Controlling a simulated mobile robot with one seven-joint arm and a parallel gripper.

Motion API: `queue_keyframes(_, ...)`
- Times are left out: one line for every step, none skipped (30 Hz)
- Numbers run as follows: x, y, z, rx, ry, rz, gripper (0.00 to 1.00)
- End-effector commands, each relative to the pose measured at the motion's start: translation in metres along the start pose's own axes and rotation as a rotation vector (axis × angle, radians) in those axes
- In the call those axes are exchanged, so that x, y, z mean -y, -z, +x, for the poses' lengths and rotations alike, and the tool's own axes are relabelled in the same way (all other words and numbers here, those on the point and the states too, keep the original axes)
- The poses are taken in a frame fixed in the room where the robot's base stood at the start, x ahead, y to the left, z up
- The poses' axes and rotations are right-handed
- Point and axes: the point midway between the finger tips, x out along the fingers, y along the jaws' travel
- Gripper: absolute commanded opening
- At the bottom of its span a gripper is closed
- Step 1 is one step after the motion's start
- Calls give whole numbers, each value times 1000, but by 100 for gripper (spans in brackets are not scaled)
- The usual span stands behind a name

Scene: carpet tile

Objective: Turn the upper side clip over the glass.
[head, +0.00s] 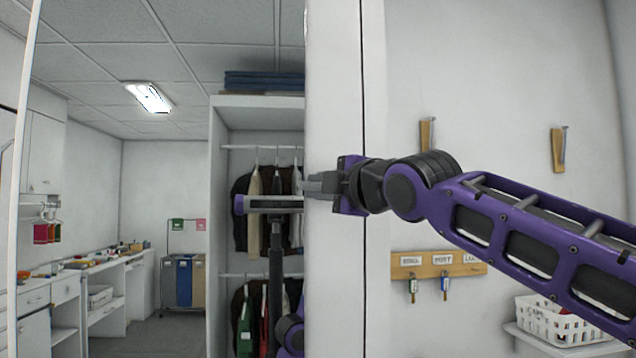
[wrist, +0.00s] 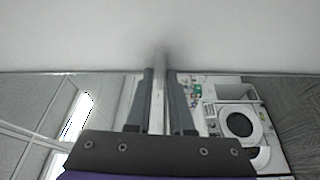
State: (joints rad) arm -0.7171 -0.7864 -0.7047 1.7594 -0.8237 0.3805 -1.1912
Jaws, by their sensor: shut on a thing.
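The glass (head: 170,215) is a tall mirror at the left of the head view, full of reflections. It also shows in the lower part of the wrist view (wrist: 55,105), below its straight edge. My gripper (head: 318,187) is at the glass's right edge, with its fingers pointing left. In the wrist view my gripper (wrist: 160,105) is shut on a narrow pale strip, which I take for the upper side clip (wrist: 158,100). In the head view the fingers hide the clip. I cannot tell how far it lies over the glass.
Right of the glass is a plain pale wall (head: 335,80). Wooden pegs (head: 427,133) (head: 558,149), a key board (head: 437,265) with hanging keys and a white basket (head: 556,322) on a shelf stand off to the right, the basket below my arm.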

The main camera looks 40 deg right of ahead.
Motion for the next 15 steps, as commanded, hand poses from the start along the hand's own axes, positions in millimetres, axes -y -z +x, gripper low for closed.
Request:
queue_keyframes(-1, 0, 0, -1, 9, -22, 0)
queue_keyframes(-1, 1, 0, -2, 14, -34, 0)
queue_keyframes(0, 0, 0, -2, 21, -51, 0)
queue_keyframes(-1, 0, 0, -1, 25, -60, 0)
queue_keyframes(-1, 0, 0, -1, 28, -71, 0)
queue_keyframes(-1, 0, 0, 0, 33, -81, 0)
queue_keyframes(-1, 0, 0, 0, 37, -88, 0)
queue_keyframes(-1, 0, 0, 0, 39, -95, 0)
queue_keyframes(-1, 0, 0, 0, 42, -103, 0)
queue_keyframes(-1, 0, 0, 0, 44, -107, 0)
queue_keyframes(-1, 0, 0, 0, 45, -110, 0)
queue_keyframes(0, 0, 0, 0, 47, -114, 0)
queue_keyframes(0, 0, 0, 0, 48, -116, 0)
queue_keyframes(0, 0, 0, 0, 49, -117, 0)
queue_keyframes(0, 0, 0, 0, 50, -119, 0)
